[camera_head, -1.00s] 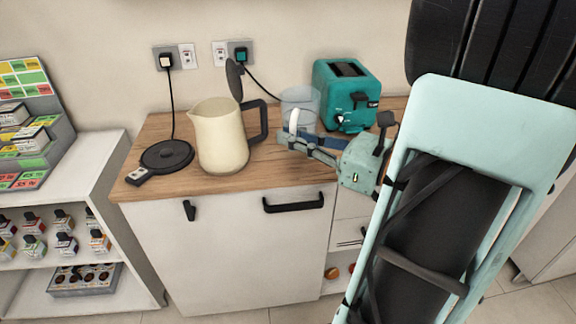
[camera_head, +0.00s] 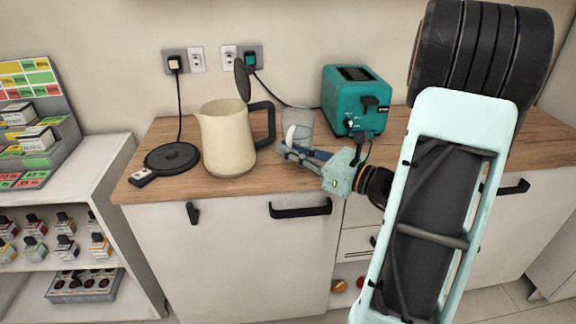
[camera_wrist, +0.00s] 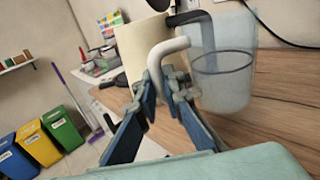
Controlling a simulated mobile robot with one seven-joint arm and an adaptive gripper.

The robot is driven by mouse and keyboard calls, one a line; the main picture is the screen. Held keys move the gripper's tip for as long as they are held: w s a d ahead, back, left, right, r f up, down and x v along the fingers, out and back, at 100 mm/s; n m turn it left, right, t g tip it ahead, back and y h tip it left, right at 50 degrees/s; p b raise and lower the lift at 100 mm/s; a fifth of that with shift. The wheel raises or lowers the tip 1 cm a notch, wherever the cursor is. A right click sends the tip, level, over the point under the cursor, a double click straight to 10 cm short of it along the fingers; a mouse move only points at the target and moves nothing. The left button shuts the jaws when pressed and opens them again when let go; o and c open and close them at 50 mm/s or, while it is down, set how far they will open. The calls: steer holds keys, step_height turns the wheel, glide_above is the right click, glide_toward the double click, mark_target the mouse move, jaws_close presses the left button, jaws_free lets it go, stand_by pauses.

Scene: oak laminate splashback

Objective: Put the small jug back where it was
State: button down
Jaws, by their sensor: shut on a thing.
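The small jug (camera_head: 303,122) is translucent with a pale handle. It is between the cream kettle (camera_head: 227,145) and the teal toaster (camera_head: 355,100). In the wrist view the jug (camera_wrist: 222,85) is just beyond my fingers, with its curved white handle (camera_wrist: 168,46) running down between them. My gripper (camera_head: 284,150) is shut on the handle; its blue-padded fingers also show in the wrist view (camera_wrist: 165,83). The jug looks upright and low over the wooden worktop (camera_head: 215,190). I cannot tell whether its base touches the wood.
The kettle's lid stands open and its dark handle faces the jug. A round black kettle base (camera_head: 172,158) lies to the left. A cord hangs from the right socket (camera_head: 250,57) behind the jug. Bare worktop shows in front of the toaster and right of my arm.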

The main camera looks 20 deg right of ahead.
steer(key=shift+w+f, duration=0.35)
steer(key=shift+f, duration=0.1)
steer(key=shift+w+d+f+b, duration=0.15)
steer(key=shift+f+b, duration=0.45)
steer(key=shift+f, duration=1.05)
steer(key=shift+f, duration=0.15)
steer(key=c, duration=2)
jaws_free()
steer(key=shift+c, duration=0.2)
steer(key=shift+r, duration=0.3)
steer(key=p+v, duration=0.1)
steer(key=v, duration=1.1)
steer(key=shift+f, duration=0.15)
